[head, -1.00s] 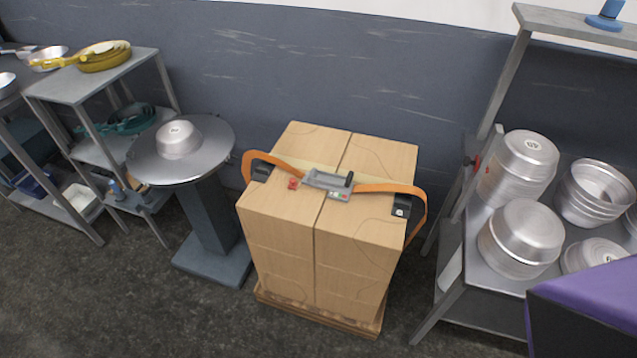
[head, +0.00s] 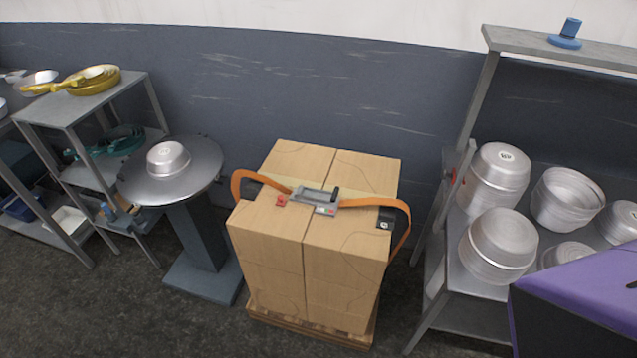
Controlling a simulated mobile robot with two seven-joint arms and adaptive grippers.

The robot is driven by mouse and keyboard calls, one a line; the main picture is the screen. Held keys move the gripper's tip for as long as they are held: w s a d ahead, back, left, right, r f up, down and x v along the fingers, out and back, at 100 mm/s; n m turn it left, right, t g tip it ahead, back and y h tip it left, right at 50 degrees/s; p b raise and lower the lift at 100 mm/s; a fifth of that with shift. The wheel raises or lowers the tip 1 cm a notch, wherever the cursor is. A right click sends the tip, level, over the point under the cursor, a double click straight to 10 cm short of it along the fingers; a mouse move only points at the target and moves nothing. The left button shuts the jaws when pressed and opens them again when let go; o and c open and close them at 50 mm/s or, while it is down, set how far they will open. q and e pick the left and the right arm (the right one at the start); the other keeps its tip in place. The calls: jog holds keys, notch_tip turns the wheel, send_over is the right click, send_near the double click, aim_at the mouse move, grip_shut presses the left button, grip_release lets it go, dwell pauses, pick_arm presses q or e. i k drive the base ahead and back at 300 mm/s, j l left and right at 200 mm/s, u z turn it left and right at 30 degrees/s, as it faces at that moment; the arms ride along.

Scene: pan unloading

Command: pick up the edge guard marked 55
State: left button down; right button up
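A black edge guard (head: 385,222) with a small white mark sits at the right top edge of the stacked cartons (head: 345,250), by the orange strap (head: 375,198). Its mark is too small to read, so I cannot tell whether it says 55. At the left top edge the strap bows outward, and a dark guard there is hard to make out. A grey strap tool (head: 315,197) with a dark handle and a red piece (head: 281,200) lie on top of the cartons. Neither of my grippers is in view.
The cartons stand on a wooden pallet (head: 310,328). A round grey pedestal table (head: 135,185) with an upturned pan (head: 168,157) is left of them. A rack of metal pots (head: 497,245) and a purple-and-black object (head: 580,290) are at right. Dark floor lies in front.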

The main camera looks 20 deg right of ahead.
aim_at(385, 220)
jog(key=k+j+z, duration=0.1)
jog(key=z, duration=1.2)
jog(key=i, duration=0.05)
